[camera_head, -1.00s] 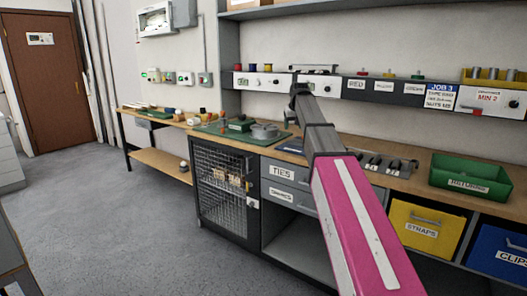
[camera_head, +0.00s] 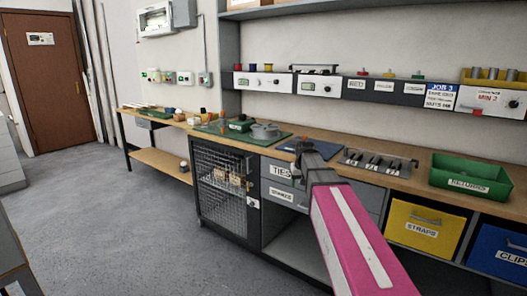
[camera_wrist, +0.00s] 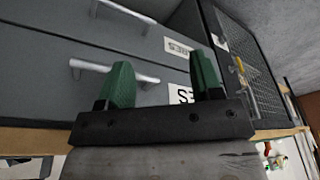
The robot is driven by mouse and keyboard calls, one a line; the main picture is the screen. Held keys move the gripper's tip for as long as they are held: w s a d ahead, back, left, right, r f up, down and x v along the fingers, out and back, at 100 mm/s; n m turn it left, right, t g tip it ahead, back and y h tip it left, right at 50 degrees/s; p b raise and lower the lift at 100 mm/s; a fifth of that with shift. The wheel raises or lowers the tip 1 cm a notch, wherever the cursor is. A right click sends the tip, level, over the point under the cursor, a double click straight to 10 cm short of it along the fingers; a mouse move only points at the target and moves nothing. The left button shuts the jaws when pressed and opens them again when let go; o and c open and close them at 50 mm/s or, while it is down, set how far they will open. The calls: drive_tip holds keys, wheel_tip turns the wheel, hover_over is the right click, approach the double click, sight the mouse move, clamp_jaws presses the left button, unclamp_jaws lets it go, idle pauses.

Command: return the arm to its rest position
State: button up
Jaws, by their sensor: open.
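My arm reaches forward in the head view, with its pink link in the foreground. My gripper (camera_head: 305,150) is at the far end of the arm, in front of the workbench's front edge near the TIES drawer (camera_head: 281,170); its fingers are hard to make out there. In the wrist view my gripper (camera_wrist: 163,85) shows two green fingers spread apart with nothing between them. Behind the fingers are grey drawer fronts with bar handles (camera_wrist: 113,73), seen tilted. The gripper appears clear of the drawers, but the exact gap cannot be told.
The workbench (camera_head: 410,181) carries a green RETURNS bin (camera_head: 470,178), a tool tray (camera_head: 377,163) and a green mat with a grey round part (camera_head: 265,131). A mesh-door cabinet (camera_head: 222,190), yellow STRAPS bin (camera_head: 426,228) and blue CLIPS bin (camera_head: 500,255) sit below. The floor at left is clear.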

drive_tip(key=s+d+f+g, duration=0.1)
drive_tip(key=s+f, duration=0.9)
drive_tip(key=s, duration=0.2)
drive_tip(key=s+d+f+m+g, duration=0.1)
drive_tip(key=s+f, duration=0.9)
drive_tip(key=s, duration=0.3)
drive_tip(key=shift+d+f+g, duration=0.3)
